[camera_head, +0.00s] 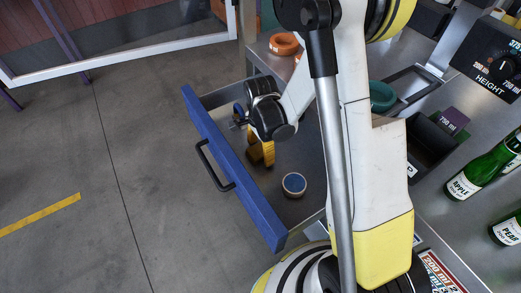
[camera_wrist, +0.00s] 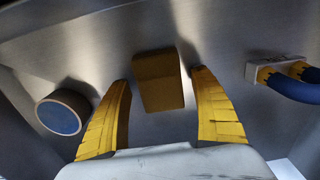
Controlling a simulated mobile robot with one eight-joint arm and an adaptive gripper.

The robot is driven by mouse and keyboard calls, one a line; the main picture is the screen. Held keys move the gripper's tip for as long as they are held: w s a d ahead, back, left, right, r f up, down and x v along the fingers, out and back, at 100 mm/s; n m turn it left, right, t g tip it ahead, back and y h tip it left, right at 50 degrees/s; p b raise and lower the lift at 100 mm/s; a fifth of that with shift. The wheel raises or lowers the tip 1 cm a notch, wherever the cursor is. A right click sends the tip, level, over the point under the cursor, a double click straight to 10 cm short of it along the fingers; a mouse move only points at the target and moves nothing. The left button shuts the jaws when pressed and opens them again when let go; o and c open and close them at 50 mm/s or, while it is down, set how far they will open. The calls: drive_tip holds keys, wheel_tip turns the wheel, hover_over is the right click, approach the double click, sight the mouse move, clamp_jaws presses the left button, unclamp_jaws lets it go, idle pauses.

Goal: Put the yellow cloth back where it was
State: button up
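The yellow cloth, a folded brownish-yellow block (camera_wrist: 158,82), lies in the open drawer (camera_head: 232,176). In the wrist view it is between and slightly beyond my fingertips, with a gap on both sides. In the head view only a small yellow part (camera_head: 254,154) shows beside my gripper (camera_head: 267,153), and my wrist hides the area around it. My gripper has two yellow fingers spread wide in the wrist view (camera_wrist: 162,90). It is open, points down into the drawer and holds nothing.
A round blue-topped tin (camera_head: 293,184) stands in the drawer near my gripper. A blue cable with a pale connector (camera_wrist: 275,70) lies on the other side.

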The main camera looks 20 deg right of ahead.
drive_tip(key=shift+r, duration=0.1)
wheel_tip(320, 180, up, 12)
drive_tip(key=p, duration=0.6)
wheel_tip(320, 180, up, 13)
drive_tip(key=n+t, duration=0.3)
drive_tip(key=n, duration=0.4)
hover_over(260, 150)
drive_tip(key=s, duration=0.5)
drive_tip(key=s+r+n+t, duration=0.4)
drive_tip(key=s+r+n, duration=0.2)
drive_tip(key=s+n, duration=0.1)
drive_tip(key=shift+s+n, duration=0.4)
drive_tip(key=shift+n, duration=0.5)
drive_tip(key=shift+d+f, duration=0.1)
